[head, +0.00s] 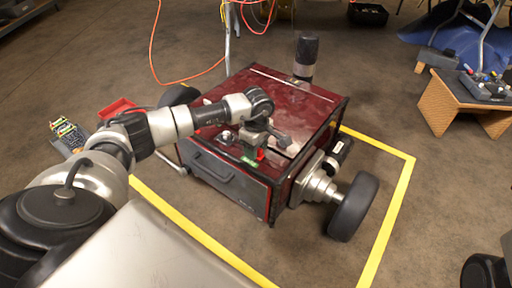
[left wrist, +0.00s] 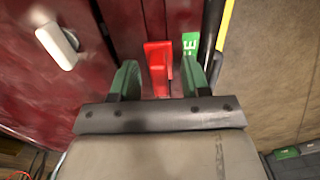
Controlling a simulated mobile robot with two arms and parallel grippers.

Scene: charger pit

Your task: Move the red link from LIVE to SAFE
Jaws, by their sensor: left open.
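The red link (left wrist: 158,62) shows in the left wrist view on the dark red top of a wheeled machine (head: 290,85). In the head view the link (head: 261,154) is small and partly hidden by my gripper. A green label (left wrist: 190,44) with a white E lies just right of the link; it also shows in the head view (head: 250,161). My left gripper (left wrist: 160,82) is open, with one green-padded finger on each side of the link and visible gaps between. I cannot make out a LIVE label. My right gripper is not seen.
A pale handle-like piece (left wrist: 57,46) sits left of the link. A dark cylinder (head: 306,50) stands at the machine's back edge. Yellow tape (head: 397,200) marks the floor around it. An orange cable (head: 153,45) hangs behind. A wooden stand (head: 447,104) is at the right.

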